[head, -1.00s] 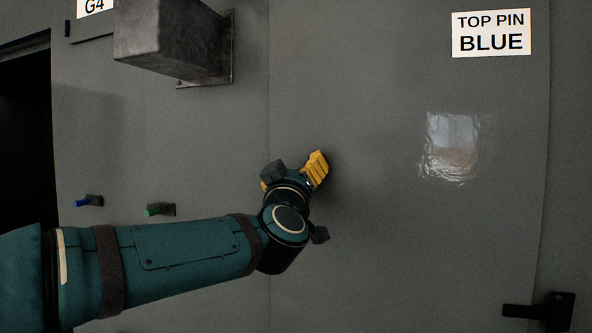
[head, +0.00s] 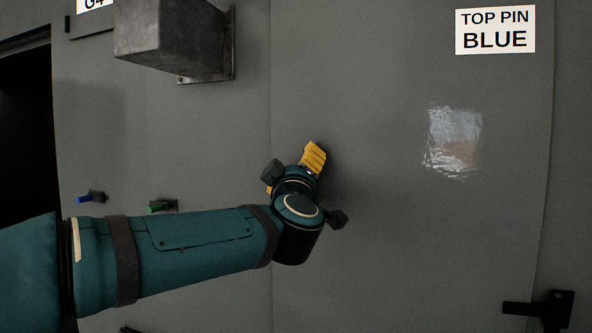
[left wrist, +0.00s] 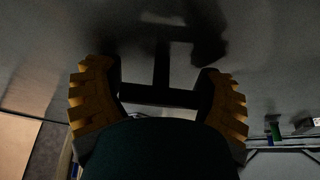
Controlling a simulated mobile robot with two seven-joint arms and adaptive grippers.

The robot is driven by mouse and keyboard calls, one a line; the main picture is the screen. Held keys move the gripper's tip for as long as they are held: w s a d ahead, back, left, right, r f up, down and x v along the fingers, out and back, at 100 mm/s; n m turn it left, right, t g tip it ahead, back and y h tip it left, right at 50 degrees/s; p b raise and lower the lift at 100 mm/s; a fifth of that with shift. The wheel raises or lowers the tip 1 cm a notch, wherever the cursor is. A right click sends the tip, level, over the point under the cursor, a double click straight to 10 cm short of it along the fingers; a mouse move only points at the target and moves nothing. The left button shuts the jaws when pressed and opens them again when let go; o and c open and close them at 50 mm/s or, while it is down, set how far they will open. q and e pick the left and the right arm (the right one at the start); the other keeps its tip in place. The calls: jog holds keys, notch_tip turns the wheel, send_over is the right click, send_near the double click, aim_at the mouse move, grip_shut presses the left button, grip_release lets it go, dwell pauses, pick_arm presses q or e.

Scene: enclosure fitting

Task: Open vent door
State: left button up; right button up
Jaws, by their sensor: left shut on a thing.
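A large grey door panel (head: 400,240) fills the middle and right of the head view. It carries a "TOP PIN BLUE" label (head: 495,31) and a shiny clear patch (head: 453,142). My left gripper (head: 300,165) is against this panel near its left seam, with its yellow fingers partly hidden by my wrist. In the left wrist view the gripper (left wrist: 160,92) is shut on a dark bar-shaped handle (left wrist: 160,96) that spans between the yellow fingers. The handle is hidden in the head view. My right gripper is not in view.
A grey metal box (head: 175,40) juts from the wall above my arm. A blue peg (head: 84,198) and a green peg (head: 158,207) stick out at left. A black latch-like part (head: 540,310) sits at lower right. A dark opening (head: 25,130) lies at far left.

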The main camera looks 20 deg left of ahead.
pick_arm(q)
jog(key=o, duration=1.1)
jog(key=shift+c, duration=0.2)
jog(key=shift+s, duration=0.1)
jog(key=v, duration=1.1)
jog(key=shift+s, duration=0.4)
jog(key=shift+d+f, duration=0.1)
jog(key=shift+d, duration=0.05)
